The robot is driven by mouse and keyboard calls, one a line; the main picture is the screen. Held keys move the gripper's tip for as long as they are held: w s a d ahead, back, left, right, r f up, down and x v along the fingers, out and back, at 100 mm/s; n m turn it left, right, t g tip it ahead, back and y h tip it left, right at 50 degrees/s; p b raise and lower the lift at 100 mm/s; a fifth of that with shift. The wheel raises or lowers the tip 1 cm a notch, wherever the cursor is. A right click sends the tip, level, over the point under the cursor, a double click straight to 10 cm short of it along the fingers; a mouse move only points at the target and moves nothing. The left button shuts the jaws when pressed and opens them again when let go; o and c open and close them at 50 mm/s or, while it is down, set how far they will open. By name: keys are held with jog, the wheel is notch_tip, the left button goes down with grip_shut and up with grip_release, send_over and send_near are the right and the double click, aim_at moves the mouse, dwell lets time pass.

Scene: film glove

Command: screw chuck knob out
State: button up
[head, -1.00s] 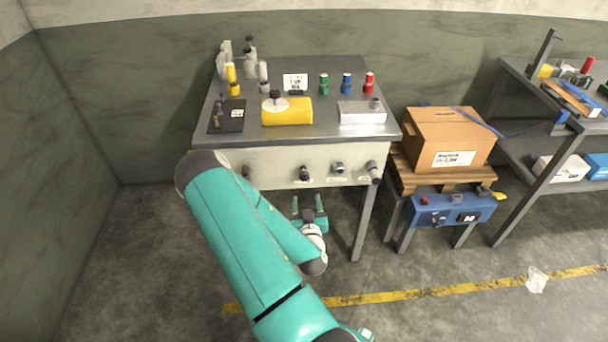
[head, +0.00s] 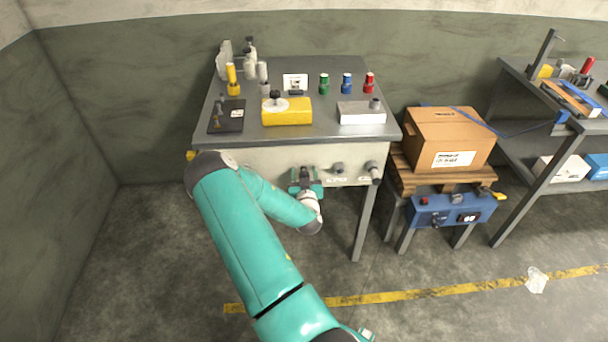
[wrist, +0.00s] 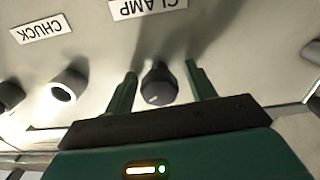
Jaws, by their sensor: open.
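The chuck knob (head: 338,168) sticks out of the pale front panel of the bench, to the right of my gripper. In the wrist view, where the labels appear upside down, it is the light-ended round knob (wrist: 64,86) by the CHUCK label (wrist: 41,31). My gripper (head: 305,174) is open at the panel. In the wrist view its two fingers (wrist: 162,76) stand on either side of a dark knob (wrist: 158,84) by the CLAMP label (wrist: 148,7). I see gaps between that knob and both fingers.
Another knob (head: 373,171) sits further right on the panel (head: 263,160). The bench top (head: 316,142) bears a yellow block, a grey block and coloured cylinders. A blue box (head: 450,210) and a cardboard box (head: 449,137) stand close on the right.

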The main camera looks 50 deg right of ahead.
jog(key=c, duration=1)
jog(key=shift+o, duration=0.2)
jog(key=shift+n, duration=0.4)
jog(key=n, duration=1.1)
jog(key=shift+n, duration=0.3)
